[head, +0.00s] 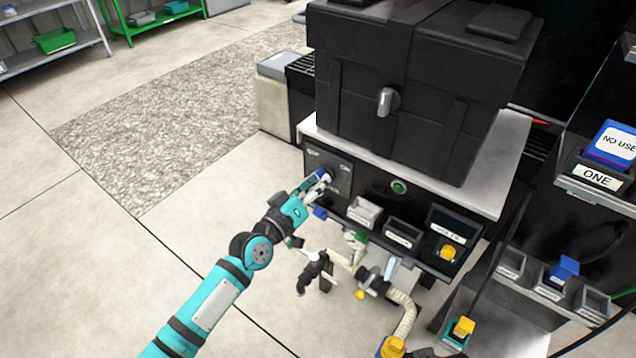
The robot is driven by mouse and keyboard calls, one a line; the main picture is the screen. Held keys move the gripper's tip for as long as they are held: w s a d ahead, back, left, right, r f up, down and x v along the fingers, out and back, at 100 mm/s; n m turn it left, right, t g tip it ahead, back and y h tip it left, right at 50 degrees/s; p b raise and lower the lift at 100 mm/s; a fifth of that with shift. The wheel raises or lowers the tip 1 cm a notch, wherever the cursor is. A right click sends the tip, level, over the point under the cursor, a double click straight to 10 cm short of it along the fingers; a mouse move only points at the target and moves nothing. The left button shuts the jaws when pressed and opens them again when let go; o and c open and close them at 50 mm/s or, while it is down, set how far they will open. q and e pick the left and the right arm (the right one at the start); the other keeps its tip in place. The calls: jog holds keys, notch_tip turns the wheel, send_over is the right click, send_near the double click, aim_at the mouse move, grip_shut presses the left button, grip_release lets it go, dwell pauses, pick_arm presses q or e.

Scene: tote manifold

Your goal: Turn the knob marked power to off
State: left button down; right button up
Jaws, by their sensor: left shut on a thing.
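A dark control panel (345,169) with small pale lettering, too small to read, is on the front left of the black machine. My left gripper (322,178) reaches in from the lower left and is at this panel. It is shut on the knob there, which the fingers and wrist mostly hide. I cannot make out which way the knob points. My right gripper is not in view.
A green round button (399,187) is right of the panel. Small bins (403,233) hang below, with a cream hose (404,312) and fittings underneath. A large black case (420,85) sits on top. Open floor (90,270) lies to the left.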

pick_arm(q)
jog(key=shift+n, duration=0.4)
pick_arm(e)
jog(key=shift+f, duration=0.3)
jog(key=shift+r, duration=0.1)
pick_arm(q)
jog(key=c, duration=1.3)
grip_release()
jog(key=v, duration=1.2)
